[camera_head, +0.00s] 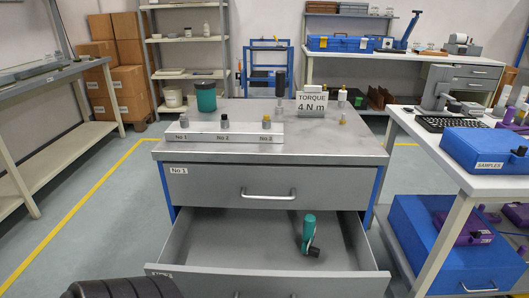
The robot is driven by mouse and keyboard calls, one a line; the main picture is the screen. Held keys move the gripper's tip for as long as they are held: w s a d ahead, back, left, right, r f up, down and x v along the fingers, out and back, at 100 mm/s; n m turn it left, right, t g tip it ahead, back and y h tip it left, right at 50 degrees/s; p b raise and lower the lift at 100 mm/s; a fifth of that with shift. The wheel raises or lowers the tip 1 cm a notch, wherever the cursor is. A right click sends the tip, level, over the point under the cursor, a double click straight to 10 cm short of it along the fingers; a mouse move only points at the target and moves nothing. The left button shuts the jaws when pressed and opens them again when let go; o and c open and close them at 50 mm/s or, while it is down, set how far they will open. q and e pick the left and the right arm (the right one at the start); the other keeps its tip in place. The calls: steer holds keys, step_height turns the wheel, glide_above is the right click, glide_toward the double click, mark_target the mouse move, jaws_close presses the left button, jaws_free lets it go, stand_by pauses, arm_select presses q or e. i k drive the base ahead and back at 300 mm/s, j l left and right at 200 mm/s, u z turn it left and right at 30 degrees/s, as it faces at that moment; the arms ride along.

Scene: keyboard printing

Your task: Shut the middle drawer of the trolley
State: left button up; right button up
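The trolley (183,155) stands in the middle, with a grey top and blue corner posts. Its top drawer (215,187), labelled No.1, is shut and has a silver bar handle (268,195). The drawer below it (225,285) is pulled well out, and its inside shows. A green-handled tool (308,230) with a dark end lies in that open drawer, right of the middle. A dark ribbed part, probably of my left arm or gripper (122,289), shows at the bottom edge in front of the drawer's left side; its fingers cannot be made out. My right gripper is not in view.
On the trolley top stand a numbered block (226,139), a teal cup (206,97) and a torque sign (311,104). A white table (462,175) with a blue samples case (487,150) is close on the right. Floor is free on the left.

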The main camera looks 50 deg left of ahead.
mark_target(207, 252)
steer(key=j+u, duration=0.25)
steer(key=u, duration=0.15)
steer(key=j+u, duration=0.2)
steer(key=u, duration=0.15)
steer(key=i+j+u, duration=0.1)
steer(key=u, duration=0.3)
steer(key=k+j, duration=0.15)
steer(key=j, duration=0.15)
steer(key=k+j+z, duration=0.1)
steer(key=j, duration=0.25)
steer(key=k+j, duration=0.2)
steer(key=i+j+z, duration=0.05)
steer(key=j, duration=0.05)
